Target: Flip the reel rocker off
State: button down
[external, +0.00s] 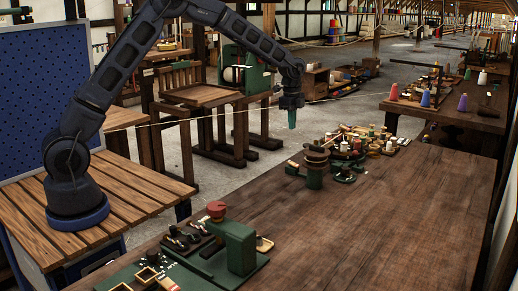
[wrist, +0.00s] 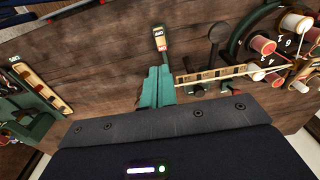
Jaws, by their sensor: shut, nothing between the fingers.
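My gripper (wrist: 158,72) is shut and empty, its green fingers together and pointing down over the dark wooden bench. In the external view my gripper (external: 292,120) hangs above the bench's far left edge. A small switch with a red and cream lettered face (wrist: 160,40), which looks like the reel rocker, lies just beyond the fingertips in the wrist view. In the external view a small pale piece (external: 293,164) below my gripper may be the same switch.
A round stand with numbered spools (wrist: 264,44) is at the right of the wrist view, beside a black lever (wrist: 217,35) and a slotted wooden strip (wrist: 215,73). A green-based fixture (wrist: 42,92) is at the left. The bench's near right (external: 370,235) is clear in the external view.

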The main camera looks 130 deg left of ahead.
aim_at(291, 162)
jog(key=w+g, duration=0.3)
jog(key=shift+w+a, duration=0.25)
jog(key=shift+w, duration=0.05)
dwell(0.4)
jog(key=shift+f, duration=0.1)
jog(key=x, duration=1.4)
